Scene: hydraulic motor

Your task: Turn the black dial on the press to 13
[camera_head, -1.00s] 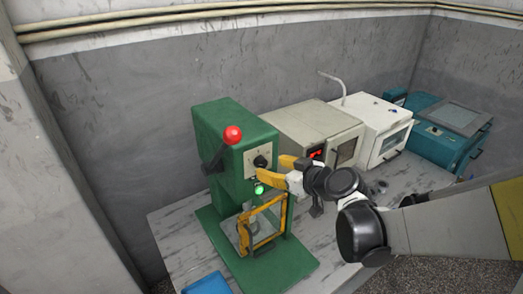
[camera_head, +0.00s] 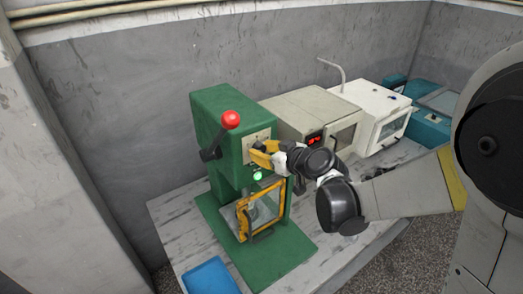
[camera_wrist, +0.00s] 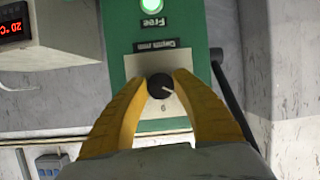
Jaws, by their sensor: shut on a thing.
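The green press (camera_head: 222,125) stands on the table with a red-knobbed lever at its upper left. Its black dial (camera_wrist: 160,87) sits on a pale plate in the wrist view, with a small white pointer mark toward the lower right of the knob. One digit shows on the plate below the dial; most of the scale is hidden or unreadable. My gripper (camera_wrist: 163,79) is shut on the dial, one yellow finger on each side. In the head view my gripper (camera_head: 262,153) covers most of the dial.
A lit green button (camera_wrist: 152,5) labelled "Free" is near the dial. A yellow-framed guard (camera_head: 262,214) is below it on the press. A beige oven (camera_head: 310,112) with a red display and a white oven (camera_head: 378,112) stand to the right. A blue tray (camera_head: 211,277) lies in front.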

